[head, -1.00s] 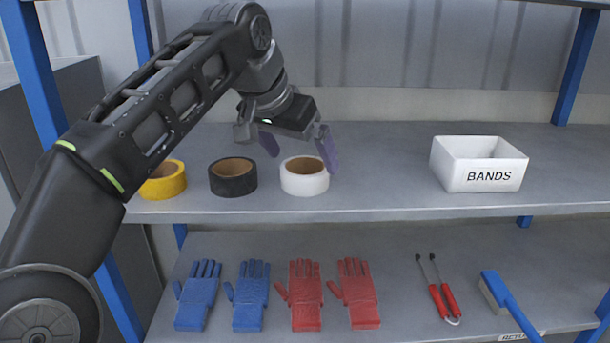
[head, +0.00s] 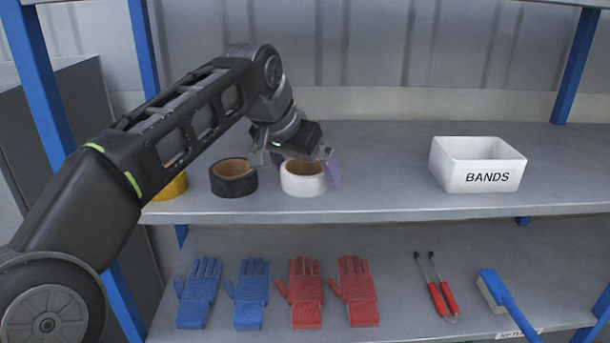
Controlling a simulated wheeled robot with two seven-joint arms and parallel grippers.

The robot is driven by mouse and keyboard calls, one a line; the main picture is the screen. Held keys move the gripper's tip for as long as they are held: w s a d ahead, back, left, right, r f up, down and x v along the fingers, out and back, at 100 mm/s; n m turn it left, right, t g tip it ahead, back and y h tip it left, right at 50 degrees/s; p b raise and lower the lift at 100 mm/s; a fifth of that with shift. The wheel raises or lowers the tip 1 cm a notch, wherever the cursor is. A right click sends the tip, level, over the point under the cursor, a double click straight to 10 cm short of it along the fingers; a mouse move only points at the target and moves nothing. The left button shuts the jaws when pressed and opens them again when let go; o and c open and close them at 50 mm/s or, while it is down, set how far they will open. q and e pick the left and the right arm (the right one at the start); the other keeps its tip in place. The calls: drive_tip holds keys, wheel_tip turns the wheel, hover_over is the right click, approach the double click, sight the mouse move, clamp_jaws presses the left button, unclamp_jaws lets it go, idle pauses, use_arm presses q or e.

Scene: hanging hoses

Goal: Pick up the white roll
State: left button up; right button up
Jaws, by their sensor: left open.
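The white roll (head: 303,182) stands on the upper shelf, right of a black roll (head: 234,180). My left gripper (head: 305,170) is open and low over the white roll, pointing down. One purplish finger shows just right of the roll. The other finger is on its left side and partly hidden behind the roll. The gripper body covers the back of the roll's top. I cannot tell whether the fingers touch the roll. My right gripper is not in view.
A yellow roll (head: 172,188) is partly behind my left arm. A white BANDS box (head: 478,166) stands at the right of the upper shelf (head: 385,185), with clear shelf between. Blue and red gloves, red-handled pliers (head: 437,289) and a blue brush (head: 508,304) lie on the lower shelf.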

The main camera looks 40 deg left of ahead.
use_arm(q)
drive_tip(key=c, duration=1.4)
drive_tip(key=shift+r, duration=0.15)
